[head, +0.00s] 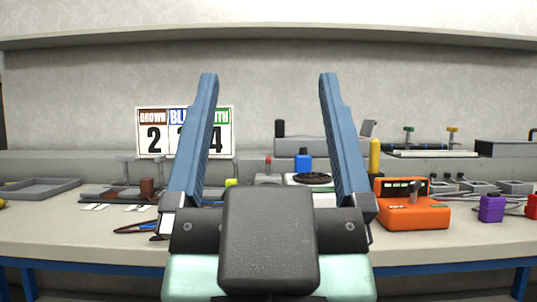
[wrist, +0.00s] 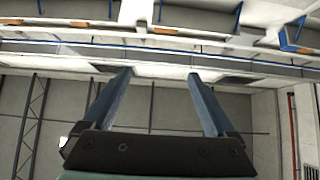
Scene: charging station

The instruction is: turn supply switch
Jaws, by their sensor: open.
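An orange supply box (head: 412,212) stands on the workbench, right of my gripper in the head view. It has a dark display strip with green marks and a small grey-black switch knob (head: 414,191) on its top. My gripper (head: 268,76) is open and empty, its two blue fingers pointing up in front of the bench, apart from the box. The right finger's base is near the box's left edge in the picture. In the wrist view my gripper (wrist: 160,74) is also open, with only walls and overhead structure beyond it.
The workbench (head: 60,240) has a grey tray (head: 40,189) at left and a number sign (head: 153,132) behind. A yellow cylinder (head: 375,158) stands behind the orange box. Purple (head: 491,208) and red connectors lie to its right. A shelf runs above.

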